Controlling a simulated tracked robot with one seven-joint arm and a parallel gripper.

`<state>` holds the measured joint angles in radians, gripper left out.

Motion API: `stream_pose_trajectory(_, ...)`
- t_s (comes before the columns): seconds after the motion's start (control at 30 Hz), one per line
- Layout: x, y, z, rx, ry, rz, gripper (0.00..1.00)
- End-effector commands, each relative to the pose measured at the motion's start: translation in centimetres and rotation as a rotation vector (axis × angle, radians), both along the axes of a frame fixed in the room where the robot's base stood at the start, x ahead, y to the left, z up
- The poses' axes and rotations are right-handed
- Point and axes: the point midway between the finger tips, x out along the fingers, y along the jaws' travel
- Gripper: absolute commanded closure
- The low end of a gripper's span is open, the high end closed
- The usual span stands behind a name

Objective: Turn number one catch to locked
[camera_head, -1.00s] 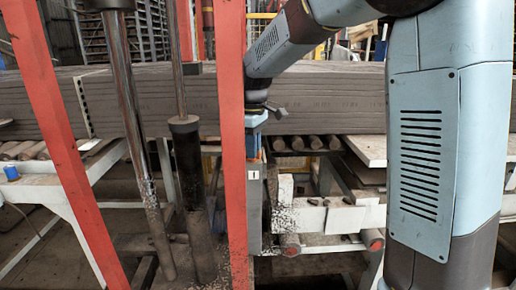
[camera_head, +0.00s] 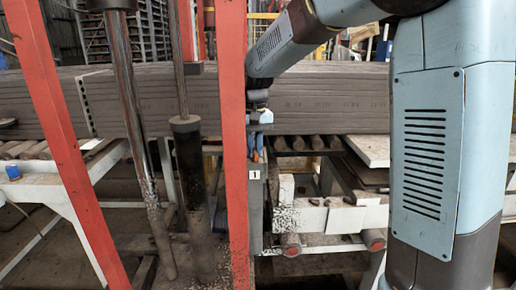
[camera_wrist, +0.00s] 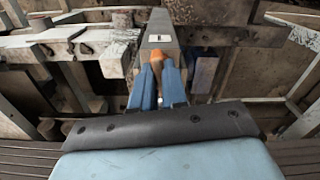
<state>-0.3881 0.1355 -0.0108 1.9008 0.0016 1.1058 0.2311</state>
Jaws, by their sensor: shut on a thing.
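The number one catch shows in the wrist view as an orange piece (camera_wrist: 157,56) between my blue fingertips. My gripper (camera_wrist: 158,68) is shut on it, and the fingers hide part of it. The catch sits on a grey post (camera_wrist: 159,18) that bears a white label with a 1 (camera_wrist: 159,38). In the head view my gripper (camera_head: 257,152) points down at the top of this post (camera_head: 255,205), just right of a red upright. Only a little orange shows between the fingers there. The catch's exact angle cannot be told.
A red upright (camera_head: 233,120) stands close left of my gripper and partly covers it. A long stack of grey boards (camera_head: 330,95) lies behind. A roller frame with white blocks (camera_head: 335,215) is right of the post. A dark cylinder (camera_head: 190,165) stands left.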

Motion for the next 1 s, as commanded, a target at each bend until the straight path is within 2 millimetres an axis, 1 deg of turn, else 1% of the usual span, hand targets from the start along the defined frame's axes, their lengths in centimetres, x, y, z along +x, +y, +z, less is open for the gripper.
stream_pose_trajectory(0.2, 0.11, 0.15, 0.12, 0.004, -0.004, -0.115, 1.0)
stream_pose_trajectory(0.4, 0.14, 0.1, 0.12, 0.004, -0.004, -0.174, 1.0)
stream_pose_trajectory(0.93, 0.17, 0.01, 0.12, 0.004, -0.004, -0.197, 1.0)
stream_pose_trajectory(0.97, 0.17, 0.01, 0.13, 0.004, -0.005, -0.197, 0.85)
stream_pose_trajectory(1.0, 0.17, 0.01, 0.13, 0.004, -0.005, -0.197, 0.81)
